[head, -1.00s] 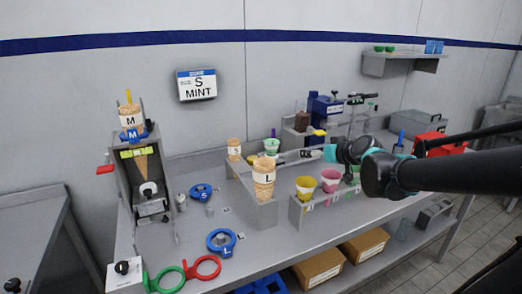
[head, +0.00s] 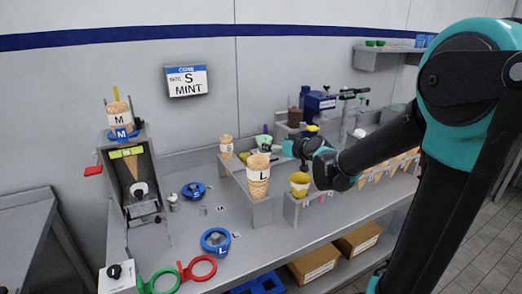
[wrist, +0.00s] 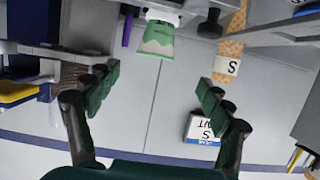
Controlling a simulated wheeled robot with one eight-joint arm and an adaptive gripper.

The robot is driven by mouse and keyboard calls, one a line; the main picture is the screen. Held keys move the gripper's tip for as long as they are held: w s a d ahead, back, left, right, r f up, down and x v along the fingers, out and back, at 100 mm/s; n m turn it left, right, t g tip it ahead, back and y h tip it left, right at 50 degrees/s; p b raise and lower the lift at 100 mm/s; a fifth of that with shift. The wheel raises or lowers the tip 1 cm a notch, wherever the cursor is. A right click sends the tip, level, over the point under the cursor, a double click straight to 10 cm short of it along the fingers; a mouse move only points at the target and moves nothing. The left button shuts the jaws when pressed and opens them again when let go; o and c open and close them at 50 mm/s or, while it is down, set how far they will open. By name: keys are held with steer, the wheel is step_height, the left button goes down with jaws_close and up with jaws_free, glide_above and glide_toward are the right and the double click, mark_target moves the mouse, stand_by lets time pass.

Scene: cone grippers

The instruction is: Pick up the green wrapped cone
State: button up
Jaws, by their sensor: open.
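The mint-green wrapped cone (head: 264,142) stands at the back of the bench, behind the large L cone. Its pale green wrapper also shows in the wrist view (wrist: 157,38), where the picture is upside down. My gripper (head: 288,148) is just right of the cone in the head view. In the wrist view my gripper (wrist: 158,88) has its two dark fingers wide apart with nothing between them. The cone appears beyond the fingertips, roughly centred between them. Its lower part is hidden in the head view.
The L cone (head: 258,176) and a yellow-wrapped cone (head: 299,184) stand in front. A small S cone (head: 226,147) stands left and shows in the wrist view (wrist: 229,62). A purple rod (wrist: 127,28) is close beside the green cone. A wall sign (head: 186,81) reads S MINT.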

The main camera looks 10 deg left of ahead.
mark_target(266, 140)
steer(key=x, duration=0.6)
steer(key=shift+w+a+f, duration=0.2)
steer(key=shift+w, duration=0.05)
steer(key=shift+d+x, duration=0.1)
steer(key=shift+x, duration=1.2)
steer(key=shift+d+x, duration=0.15)
steer(key=shift+x, duration=1.15)
steer(key=shift+w, duration=0.15)
steer(key=c, duration=0.9)
